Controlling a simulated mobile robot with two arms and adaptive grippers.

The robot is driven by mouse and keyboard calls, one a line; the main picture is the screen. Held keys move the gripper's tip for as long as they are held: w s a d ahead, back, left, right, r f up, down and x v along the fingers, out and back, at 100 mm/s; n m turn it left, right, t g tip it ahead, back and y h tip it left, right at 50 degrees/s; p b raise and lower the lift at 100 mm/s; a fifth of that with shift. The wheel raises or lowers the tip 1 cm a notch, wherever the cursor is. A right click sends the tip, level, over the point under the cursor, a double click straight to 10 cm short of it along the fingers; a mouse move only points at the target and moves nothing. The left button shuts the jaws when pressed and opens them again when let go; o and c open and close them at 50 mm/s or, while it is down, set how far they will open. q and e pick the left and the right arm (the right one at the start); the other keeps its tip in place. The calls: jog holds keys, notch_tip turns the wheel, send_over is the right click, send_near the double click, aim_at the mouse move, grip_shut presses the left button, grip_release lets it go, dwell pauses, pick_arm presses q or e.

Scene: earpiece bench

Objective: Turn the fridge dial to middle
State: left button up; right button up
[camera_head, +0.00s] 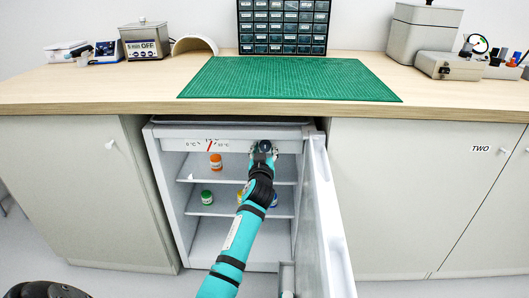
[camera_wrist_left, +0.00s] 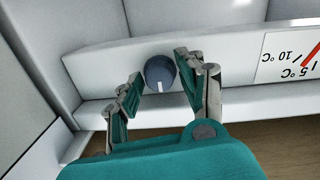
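The fridge dial (camera_wrist_left: 160,73) is a round grey-blue knob on the white panel inside the fridge top. Its white mark points down in the wrist view, where the panel's lettering is upside down. My left gripper (camera_wrist_left: 158,76) is open, with one finger on each side of the dial. Small gaps seem to show, but I cannot tell whether a finger touches it. In the head view my left gripper (camera_head: 263,152) reaches the upper right of the open fridge (camera_head: 222,232) and mostly hides the dial.
The fridge door (camera_head: 322,215) stands open at the right of my arm. A temperature strip (camera_wrist_left: 290,55) with a red pointer is on the panel. An orange-lidded jar (camera_head: 216,162) and a green-lidded jar (camera_head: 207,197) stand on the shelves. The worktop (camera_head: 130,88) overhangs the fridge.

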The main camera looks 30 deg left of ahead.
pick_arm(q)
jog(key=v, duration=1.2)
